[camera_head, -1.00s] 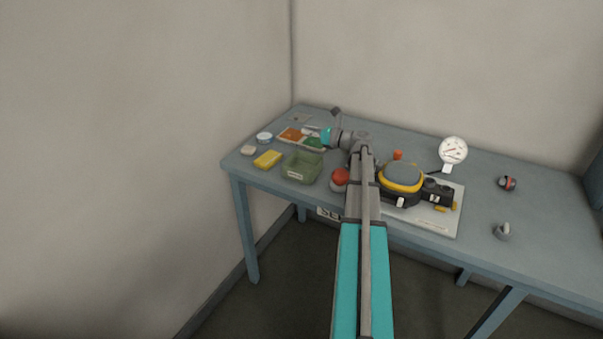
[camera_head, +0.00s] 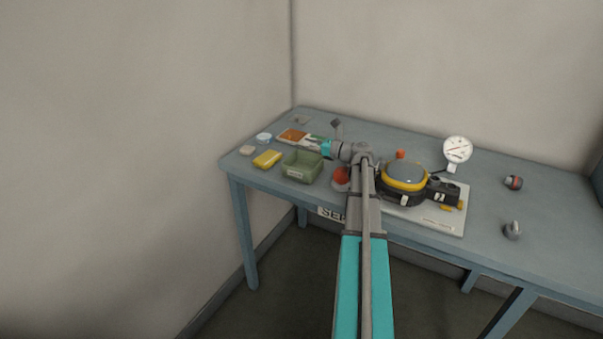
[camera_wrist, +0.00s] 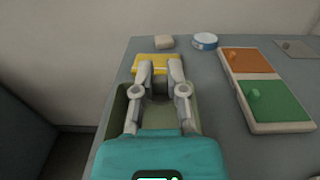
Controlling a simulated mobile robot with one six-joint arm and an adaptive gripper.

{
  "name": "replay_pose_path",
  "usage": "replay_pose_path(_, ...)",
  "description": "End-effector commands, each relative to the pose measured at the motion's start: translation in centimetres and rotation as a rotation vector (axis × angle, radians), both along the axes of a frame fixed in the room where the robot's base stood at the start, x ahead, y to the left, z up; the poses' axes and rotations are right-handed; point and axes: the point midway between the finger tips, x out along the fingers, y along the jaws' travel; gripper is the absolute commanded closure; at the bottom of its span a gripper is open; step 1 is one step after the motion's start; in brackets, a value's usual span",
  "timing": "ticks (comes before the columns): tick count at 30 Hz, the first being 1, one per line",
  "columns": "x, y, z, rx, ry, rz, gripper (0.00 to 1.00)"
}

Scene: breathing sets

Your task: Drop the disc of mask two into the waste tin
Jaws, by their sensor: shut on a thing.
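My gripper (camera_wrist: 160,68) is over the green open bin (camera_wrist: 115,108), its two fingers reaching toward the bin's far end. A thin pale edge shows between the fingertips; I take it as the disc, mostly hidden. The rounded black unit with a yellow ring (camera_head: 404,178) sits on a white board. I cannot tell which thing is mask two.
A yellow block (camera_head: 267,159), a beige block (camera_head: 247,150) and a round white-blue tin (camera_head: 264,138) lie at the table's left end. A tray with orange and green pads (camera_wrist: 265,90) is nearby. A gauge (camera_head: 458,150) stands behind the board.

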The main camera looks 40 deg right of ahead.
Motion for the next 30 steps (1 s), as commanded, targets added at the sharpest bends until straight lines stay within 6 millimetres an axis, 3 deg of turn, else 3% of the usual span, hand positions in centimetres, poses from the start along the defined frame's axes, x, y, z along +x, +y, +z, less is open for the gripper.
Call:
replay_pose_path(5, -0.01, -0.02, 0.03, 0.0, 0.0, 0.0, 0.97)
replay_pose_path(6, -0.02, -0.03, 0.03, 0.0, 0.0, 0.0, 0.81)
replay_pose_path(12, -0.03, -0.03, 0.03, 0.0, 0.0, -0.001, 0.44)
replay_pose_path(30, -0.99, -0.42, 0.02, 0.0, 0.0, -0.001, 0.43)
